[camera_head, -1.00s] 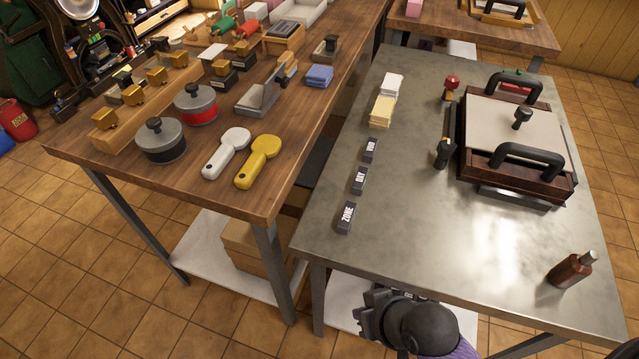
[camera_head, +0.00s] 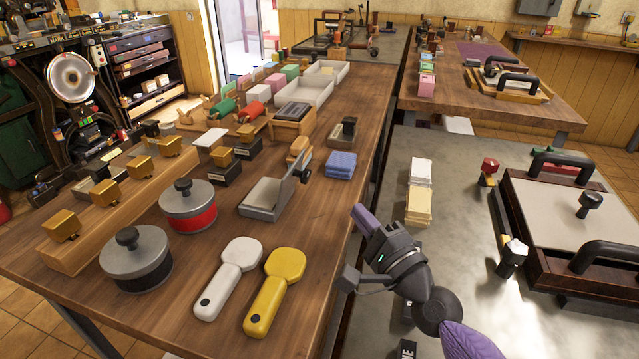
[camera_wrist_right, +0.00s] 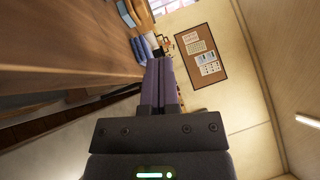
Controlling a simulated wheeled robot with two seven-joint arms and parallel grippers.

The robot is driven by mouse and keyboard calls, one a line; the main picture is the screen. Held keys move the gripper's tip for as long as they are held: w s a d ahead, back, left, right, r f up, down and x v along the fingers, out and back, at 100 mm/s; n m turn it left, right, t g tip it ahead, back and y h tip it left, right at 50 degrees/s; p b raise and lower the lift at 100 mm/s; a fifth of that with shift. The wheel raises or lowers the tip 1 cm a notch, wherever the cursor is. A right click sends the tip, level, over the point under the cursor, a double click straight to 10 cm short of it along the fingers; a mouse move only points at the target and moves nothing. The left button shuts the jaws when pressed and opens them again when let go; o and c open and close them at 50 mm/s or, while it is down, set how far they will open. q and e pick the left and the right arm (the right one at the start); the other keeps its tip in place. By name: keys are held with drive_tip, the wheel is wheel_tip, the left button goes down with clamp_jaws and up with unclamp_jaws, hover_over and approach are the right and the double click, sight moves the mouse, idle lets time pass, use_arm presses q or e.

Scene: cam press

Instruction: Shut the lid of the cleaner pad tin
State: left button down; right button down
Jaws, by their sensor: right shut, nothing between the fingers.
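A shallow grey metal tin (camera_head: 262,199), which looks like the cleaner pad tin, sits on the wooden table in the head view. Its lid (camera_head: 293,186) stands raised on the right side. My right gripper (camera_head: 362,215) is to the right of the tin, apart from it, by the wooden table's right edge. Its purple fingers are shut and empty, and they also show closed together in the right wrist view (camera_wrist_right: 162,82). My left gripper is not in view.
Folded blue cloths (camera_head: 341,165) lie just behind the tin's right side. A white paddle (camera_head: 228,278) and a yellow paddle (camera_head: 275,290) lie in front. A red-banded pot (camera_head: 188,208) stands left. The metal table (camera_head: 455,235) is on the right.

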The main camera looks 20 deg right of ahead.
drive_tip(key=x, duration=0.5)
drive_tip(key=shift+w+a+r, duration=0.2)
drive_tip(key=shift+a, duration=0.1)
drive_tip(key=shift+w+a+r+p, duration=0.15)
drive_tip(key=shift+w+a+p, duration=0.2)
drive_tip(key=shift+a, duration=0.15)
drive_tip(key=shift+w+a+r+p, duration=0.2)
drive_tip(key=shift+a+p, duration=0.1)
drive_tip(key=shift+a, duration=0.25)
drive_tip(key=shift+w+a, duration=0.15)
drive_tip(key=shift+a, duration=0.1)
drive_tip(key=shift+w+a, duration=0.1)
drive_tip(key=shift+a, duration=0.05)
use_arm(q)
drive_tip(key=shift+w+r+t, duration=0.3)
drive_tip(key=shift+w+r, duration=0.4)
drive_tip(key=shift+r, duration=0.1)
use_arm(e)
drive_tip(key=shift+f, duration=0.1)
